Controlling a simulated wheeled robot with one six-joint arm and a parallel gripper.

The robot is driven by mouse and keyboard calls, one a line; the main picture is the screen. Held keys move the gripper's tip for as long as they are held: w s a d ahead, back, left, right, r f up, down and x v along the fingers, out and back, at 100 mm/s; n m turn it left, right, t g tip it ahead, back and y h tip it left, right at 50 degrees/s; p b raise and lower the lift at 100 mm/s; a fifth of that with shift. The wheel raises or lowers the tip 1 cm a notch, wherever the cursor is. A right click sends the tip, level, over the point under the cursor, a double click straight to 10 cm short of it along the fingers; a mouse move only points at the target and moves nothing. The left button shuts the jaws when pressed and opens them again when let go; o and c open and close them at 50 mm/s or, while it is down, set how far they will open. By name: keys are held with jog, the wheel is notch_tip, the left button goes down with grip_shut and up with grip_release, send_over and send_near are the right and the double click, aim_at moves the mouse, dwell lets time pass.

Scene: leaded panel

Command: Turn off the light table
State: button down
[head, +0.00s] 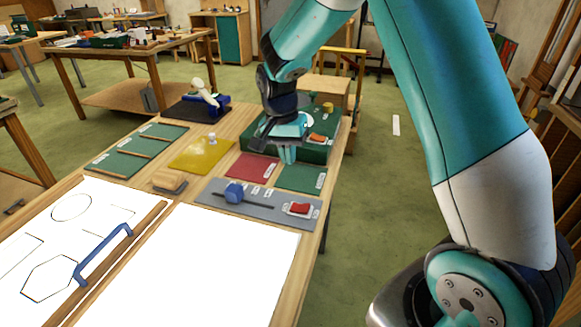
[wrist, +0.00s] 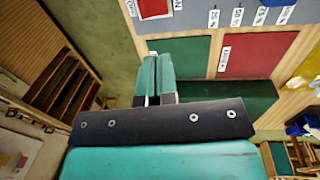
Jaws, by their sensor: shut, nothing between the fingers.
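The light table shows in the head view as a bright white panel (head: 215,265) at the front and another bright white panel with outlined shapes (head: 50,245) at left. Behind the front panel lies a grey control strip (head: 265,207) with a blue slider knob (head: 234,193) and a red switch (head: 300,208) at its right end. The red switch also shows in the wrist view (wrist: 152,8), cut by the top edge. My gripper (head: 287,158) is shut and empty, pointing down above the green and red mats behind the strip. In the wrist view its fingertips (wrist: 159,58) sit close together.
A green mat (head: 302,178) and a red mat (head: 251,168) lie behind the strip. A green box (head: 318,154) with an orange switch stands behind my gripper. A blue handle (head: 103,253) rises beside the wooden bar at left. Open floor lies right of the table.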

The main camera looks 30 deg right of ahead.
aim_at(304, 207)
dwell(0.3)
jog(key=shift+s+d+r+b, duration=0.25)
jog(key=shift+s+d+b, duration=0.2)
jog(key=shift+b, duration=0.7)
jog(key=f+p, duration=0.1)
jog(key=f, duration=0.3)
jog(key=s+d+f+p, duration=0.1)
jog(key=f, duration=0.4)
jog(key=s+f+p, duration=0.1)
jog(key=f, duration=0.3)
jog(key=shift+s+d+f, duration=0.1)
jog(key=shift+d+f, duration=0.25)
jog(key=shift+f, duration=0.05)
jog(key=shift+a, duration=0.1)
